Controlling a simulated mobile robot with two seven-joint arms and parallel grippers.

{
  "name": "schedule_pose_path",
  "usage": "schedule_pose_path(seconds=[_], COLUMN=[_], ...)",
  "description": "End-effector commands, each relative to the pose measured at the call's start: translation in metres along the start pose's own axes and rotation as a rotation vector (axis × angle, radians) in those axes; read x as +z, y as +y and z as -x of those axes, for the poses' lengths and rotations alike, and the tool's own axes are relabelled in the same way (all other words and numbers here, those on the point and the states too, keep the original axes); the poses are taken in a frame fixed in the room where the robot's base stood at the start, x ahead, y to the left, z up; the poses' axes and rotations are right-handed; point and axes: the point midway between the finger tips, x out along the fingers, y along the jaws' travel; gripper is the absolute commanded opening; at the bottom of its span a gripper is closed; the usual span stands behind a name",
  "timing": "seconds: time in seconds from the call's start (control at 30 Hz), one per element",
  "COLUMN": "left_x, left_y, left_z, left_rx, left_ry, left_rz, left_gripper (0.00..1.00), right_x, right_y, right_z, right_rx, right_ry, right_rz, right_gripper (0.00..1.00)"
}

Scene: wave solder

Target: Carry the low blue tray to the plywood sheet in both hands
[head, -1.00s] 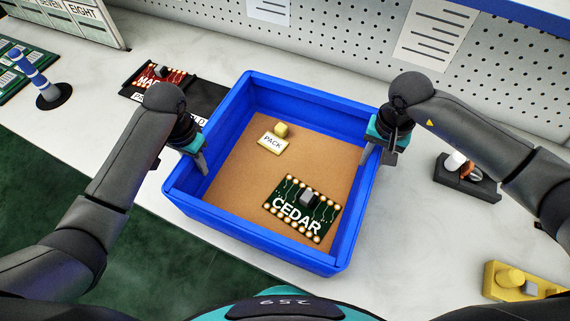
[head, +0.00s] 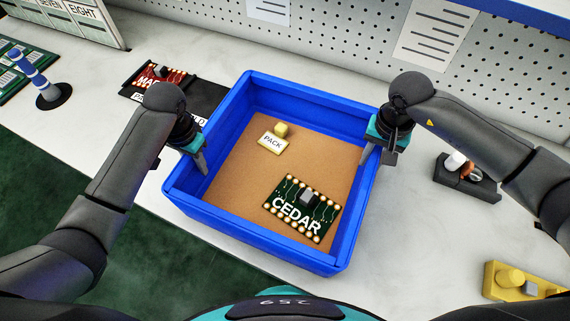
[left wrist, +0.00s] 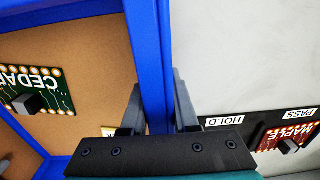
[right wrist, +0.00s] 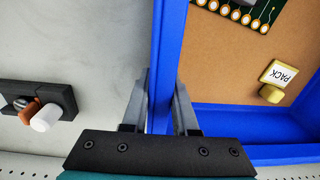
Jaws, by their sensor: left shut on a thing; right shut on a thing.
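The low blue tray (head: 262,240) stands on or just over the light worktop; I cannot tell whether it is lifted. It looks level and has a brown floor. A green CEDAR board (head: 302,208) and a cream PACK block (head: 273,139) are in it. My left gripper (head: 197,155) is shut on the tray's left wall, one finger inside and one outside, as the left wrist view (left wrist: 155,110) shows. My right gripper (head: 373,150) is shut on the right wall the same way, seen in the right wrist view (right wrist: 160,110). I see no separate plywood sheet.
A black PASS/HOLD mat (head: 207,98) with a red MAPLE board (head: 158,77) lies close to the tray's left back. A dark holder with small parts (head: 468,184) and a yellow fixture (head: 520,284) are on the right. A pegboard wall (head: 340,42) closes the back.

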Motion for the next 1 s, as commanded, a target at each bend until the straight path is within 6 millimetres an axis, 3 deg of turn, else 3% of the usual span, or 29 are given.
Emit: schedule_pose_path(seconds=[1.0], left_x=[0.0], left_y=[-0.003], left_z=[0.051], left_rx=[-0.005], left_ry=[0.0], left_rz=[0.003], left_gripper=[0.0], right_x=[-0.001], right_y=[-0.002], right_z=[0.052], right_rx=[-0.003], right_ry=[0.002], right_rz=[0.0], right_gripper=[0.0])
